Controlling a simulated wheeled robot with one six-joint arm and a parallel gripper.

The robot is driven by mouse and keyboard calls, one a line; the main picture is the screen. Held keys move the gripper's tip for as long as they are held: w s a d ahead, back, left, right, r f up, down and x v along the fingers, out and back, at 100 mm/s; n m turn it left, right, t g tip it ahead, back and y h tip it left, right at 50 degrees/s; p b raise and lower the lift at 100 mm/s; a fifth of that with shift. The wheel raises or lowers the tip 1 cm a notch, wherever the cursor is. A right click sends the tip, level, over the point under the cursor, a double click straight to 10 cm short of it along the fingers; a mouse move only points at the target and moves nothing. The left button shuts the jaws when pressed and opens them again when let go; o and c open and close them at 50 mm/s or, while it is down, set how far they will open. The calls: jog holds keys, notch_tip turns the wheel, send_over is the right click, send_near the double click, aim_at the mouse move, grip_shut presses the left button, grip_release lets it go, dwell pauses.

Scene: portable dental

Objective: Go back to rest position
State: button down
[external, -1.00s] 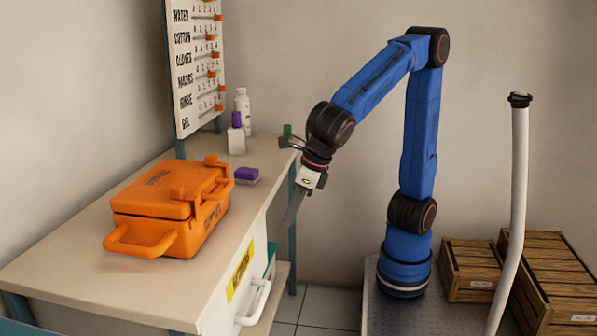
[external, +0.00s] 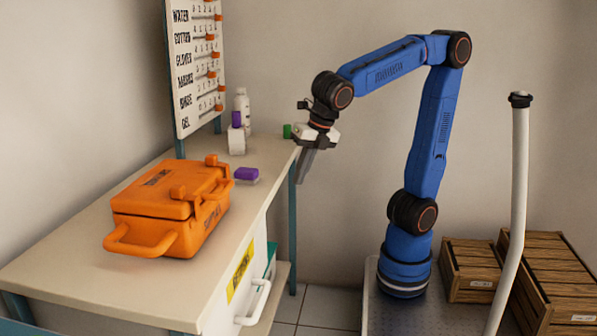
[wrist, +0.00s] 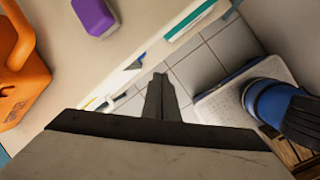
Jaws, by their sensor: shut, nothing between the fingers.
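My gripper (external: 303,178) hangs pointing down, just off the right edge of the counter in the external view. Its fingers are together and hold nothing. In the wrist view the closed fingers (wrist: 160,80) point toward the tiled floor beside the counter. My blue arm is bent, with the elbow high at the upper right and the forearm reaching left toward the counter.
On the counter (external: 100,287) stand a closed orange case (external: 165,205), a purple-topped block (external: 247,174), a purple-capped bottle (external: 236,140), a white bottle (external: 242,105) and a green-capped item (external: 287,130). A labelled board (external: 195,65) rises behind. Wooden crates (external: 470,265) and a white pole (external: 517,180) stand right.

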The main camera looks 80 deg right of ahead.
jog(key=s+d+f+m, duration=0.1)
jog(key=s+d+m, duration=0.1)
jog(key=d+m, duration=0.5)
jog(key=s+d+f+m, duration=0.1)
jog(key=s+d+m, duration=0.2)
jog(key=d+m, duration=0.5)
jog(key=s+d+f+m, duration=0.4)
jog(key=s+d+m, duration=0.5)
jog(key=d+m, duration=0.2)
jog(key=shift+d+f+m+t, duration=0.15)
jog(key=shift+f+m+t, duration=0.15)
jog(key=shift+f+t, duration=0.1)
jog(key=shift+s, duration=0.1)
